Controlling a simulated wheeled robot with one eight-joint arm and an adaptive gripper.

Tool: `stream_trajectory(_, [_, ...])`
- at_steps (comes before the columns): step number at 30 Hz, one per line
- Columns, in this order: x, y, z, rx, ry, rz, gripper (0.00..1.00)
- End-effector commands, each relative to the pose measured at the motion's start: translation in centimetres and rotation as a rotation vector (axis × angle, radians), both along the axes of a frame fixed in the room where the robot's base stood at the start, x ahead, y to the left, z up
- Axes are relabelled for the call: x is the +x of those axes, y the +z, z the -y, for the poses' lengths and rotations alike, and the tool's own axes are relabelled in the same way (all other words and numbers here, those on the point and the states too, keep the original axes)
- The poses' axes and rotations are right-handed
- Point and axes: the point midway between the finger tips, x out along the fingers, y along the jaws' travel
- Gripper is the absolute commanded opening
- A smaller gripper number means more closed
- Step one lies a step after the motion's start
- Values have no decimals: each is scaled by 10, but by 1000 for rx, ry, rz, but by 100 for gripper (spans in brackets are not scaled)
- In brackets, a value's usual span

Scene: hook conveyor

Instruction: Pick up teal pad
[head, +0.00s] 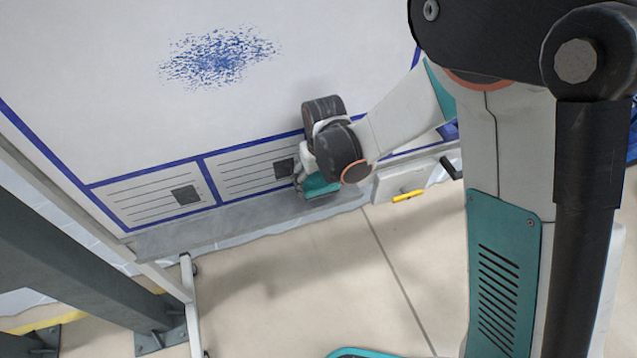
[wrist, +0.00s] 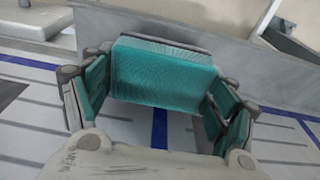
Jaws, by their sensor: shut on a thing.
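The teal pad (wrist: 165,72) is a ribbed block with a grey backing along its top edge. In the wrist view it sits between the two fingers of my gripper (wrist: 160,88), which is shut on it. In the head view the teal pad (head: 320,186) shows below my wrist, at the grey ledge along the board's lower edge. I cannot tell whether the pad touches the ledge.
A whiteboard (head: 130,90) with a blue smudge (head: 220,57) and blue-framed lined boxes stands behind the ledge (head: 210,225). A yellow marker (head: 408,196) lies to the right on a pale block (head: 385,185). The grey board stand (head: 187,290) is at left.

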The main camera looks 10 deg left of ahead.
Motion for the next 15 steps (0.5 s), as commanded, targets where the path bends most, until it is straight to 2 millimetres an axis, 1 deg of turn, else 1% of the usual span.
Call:
stream_trajectory(1, [0,12,0,0,0,0,55])
stream_trajectory(5, [0,35,0,0,0,0,55])
stream_trajectory(6, [-8,32,5,0,0,0,55])
stream_trajectory(11, [-38,31,23,0,0,0,55])
stream_trajectory(15, [-71,31,43,0,0,0,55])
